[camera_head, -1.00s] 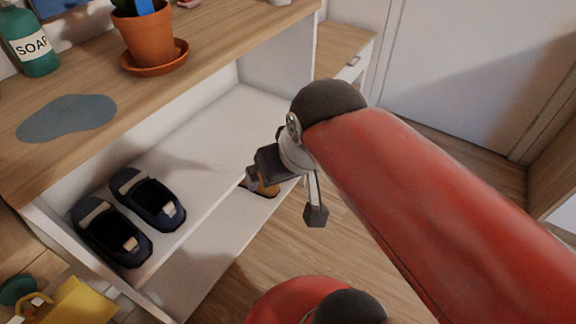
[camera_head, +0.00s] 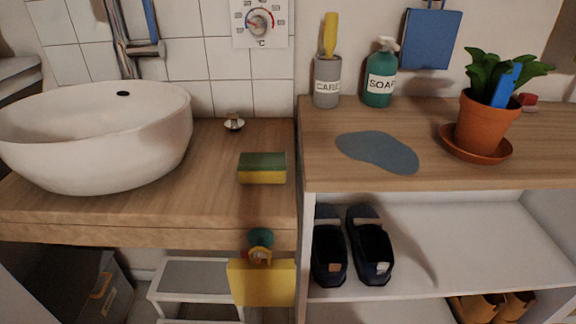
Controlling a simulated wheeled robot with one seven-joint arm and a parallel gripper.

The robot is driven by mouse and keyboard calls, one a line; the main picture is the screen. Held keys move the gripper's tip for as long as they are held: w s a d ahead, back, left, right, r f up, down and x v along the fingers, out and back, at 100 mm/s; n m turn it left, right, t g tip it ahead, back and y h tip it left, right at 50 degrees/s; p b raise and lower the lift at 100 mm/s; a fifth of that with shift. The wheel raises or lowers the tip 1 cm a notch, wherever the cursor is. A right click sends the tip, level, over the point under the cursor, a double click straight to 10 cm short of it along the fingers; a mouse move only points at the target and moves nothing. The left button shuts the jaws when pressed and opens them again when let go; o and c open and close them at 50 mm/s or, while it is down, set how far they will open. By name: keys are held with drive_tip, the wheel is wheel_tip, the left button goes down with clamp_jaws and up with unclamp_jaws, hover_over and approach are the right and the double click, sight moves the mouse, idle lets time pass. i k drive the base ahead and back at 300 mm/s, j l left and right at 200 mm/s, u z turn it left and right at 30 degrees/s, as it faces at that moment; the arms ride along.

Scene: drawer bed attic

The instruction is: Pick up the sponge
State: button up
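The sponge (camera_head: 263,168) lies flat on the wooden washstand counter (camera_head: 215,195), near its right end. It is green on top and yellow below. It sits to the right of the white basin. My gripper and arm are not in the head view now, so I cannot see whether it is open or shut.
The white basin (camera_head: 100,135) fills the counter's left. To the right, a shelf unit (camera_head: 440,186) carries a grey cup (camera_head: 327,85), a soap bottle (camera_head: 379,80), a potted plant (camera_head: 487,122) and a blue-grey patch (camera_head: 378,152). A yellow cloth (camera_head: 262,282) hangs below the counter.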

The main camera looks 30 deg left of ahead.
sight(253, 167)
drive_tip(key=u, duration=0.4)
drive_tip(key=k+u, duration=0.1)
drive_tip(key=u, duration=0.3)
drive_tip(key=j+u, duration=0.1)
drive_tip(key=u, duration=0.3)
drive_tip(key=k+j+u, duration=0.1)
drive_tip(key=u, duration=0.3)
